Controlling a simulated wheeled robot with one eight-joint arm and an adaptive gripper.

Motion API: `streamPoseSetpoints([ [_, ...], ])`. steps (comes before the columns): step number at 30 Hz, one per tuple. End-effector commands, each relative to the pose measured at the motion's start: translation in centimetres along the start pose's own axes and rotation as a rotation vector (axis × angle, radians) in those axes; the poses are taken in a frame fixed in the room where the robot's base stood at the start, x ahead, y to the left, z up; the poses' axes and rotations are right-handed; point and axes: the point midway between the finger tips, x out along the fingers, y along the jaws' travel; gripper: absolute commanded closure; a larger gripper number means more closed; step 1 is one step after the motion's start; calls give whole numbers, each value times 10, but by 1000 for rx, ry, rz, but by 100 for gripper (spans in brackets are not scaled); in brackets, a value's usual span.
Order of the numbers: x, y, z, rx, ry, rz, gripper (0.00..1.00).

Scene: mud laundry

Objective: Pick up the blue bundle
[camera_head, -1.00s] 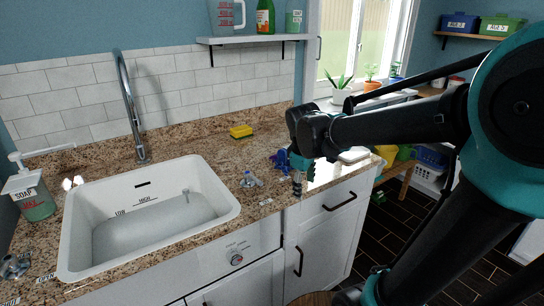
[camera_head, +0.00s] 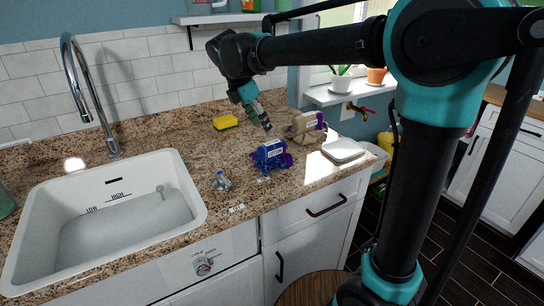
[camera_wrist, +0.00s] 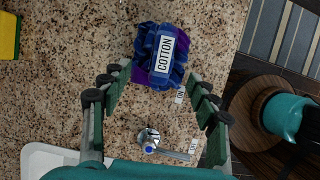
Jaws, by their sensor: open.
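The blue bundle (camera_head: 271,155) is a crumpled blue and purple cloth with a white band reading COTTON. It lies on the granite counter right of the sink. In the wrist view the bundle (camera_wrist: 160,55) is at the top centre, beyond the fingertips. My gripper (camera_head: 262,122) is above the counter, behind and over the bundle in the head view, apart from it. In the wrist view my gripper (camera_wrist: 157,90) has its fingers spread wide with nothing between the pads.
A beige bundle (camera_head: 307,127) sits right of the blue one, near a white dish (camera_head: 343,150). A yellow sponge (camera_head: 226,123) is behind. A small faucet-like fitting (camera_head: 221,181) stands nearer the sink (camera_head: 190,190). The counter's front edge is close.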

Motion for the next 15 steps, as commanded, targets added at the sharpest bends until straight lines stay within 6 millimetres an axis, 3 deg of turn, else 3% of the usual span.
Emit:
streamPoseSetpoints([
  [6, 39, -1, 0, 2, 0, -1, 40],
  [15, 60, -2, 0, 2, 0, -1, 40],
])
